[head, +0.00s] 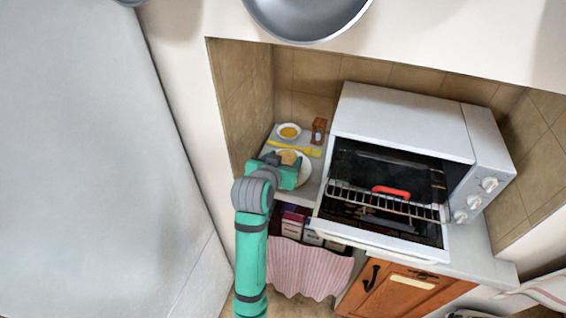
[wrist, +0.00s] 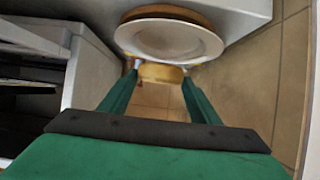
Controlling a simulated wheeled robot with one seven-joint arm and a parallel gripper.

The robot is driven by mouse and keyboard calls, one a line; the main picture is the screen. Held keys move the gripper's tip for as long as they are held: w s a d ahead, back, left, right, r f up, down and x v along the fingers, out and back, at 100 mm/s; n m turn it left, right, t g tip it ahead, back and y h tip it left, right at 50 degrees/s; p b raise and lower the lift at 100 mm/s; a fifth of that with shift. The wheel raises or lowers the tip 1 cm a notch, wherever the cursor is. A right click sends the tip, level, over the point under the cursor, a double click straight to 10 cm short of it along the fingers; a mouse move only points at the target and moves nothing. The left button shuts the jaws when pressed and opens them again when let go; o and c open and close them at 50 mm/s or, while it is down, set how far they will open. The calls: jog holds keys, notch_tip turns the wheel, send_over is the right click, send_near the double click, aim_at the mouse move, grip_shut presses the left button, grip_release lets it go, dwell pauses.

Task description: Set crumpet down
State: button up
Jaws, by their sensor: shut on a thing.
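The crumpet (head: 289,157) is a pale golden round, and it also shows in the wrist view (wrist: 160,74) between the fingertips. My gripper (head: 286,166) is shut on it; its green fingers (wrist: 160,69) reach to either side of it. A white plate (head: 306,168) is at the gripper, partly hidden by it in the head view. The plate (wrist: 166,40) lies just beyond the fingertips in the wrist view. I cannot tell whether the crumpet touches the plate.
A toaster oven (head: 402,122) with its door open stands close on the right, a red-handled thing inside. Behind the plate are a yellow strip (head: 293,148), a small bowl (head: 289,131) and a brown box (head: 318,130). A tiled wall (head: 240,95) bounds the left.

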jog(key=shift+w+a+f, duration=0.1)
jog(key=shift+w+f, duration=0.15)
jog(key=shift+f, duration=0.2)
jog(key=f, duration=0.3)
jog(key=shift+w+a+f, duration=0.1)
jog(key=shift+w, duration=0.15)
jog(key=shift+f, duration=0.15)
jog(key=o, duration=1)
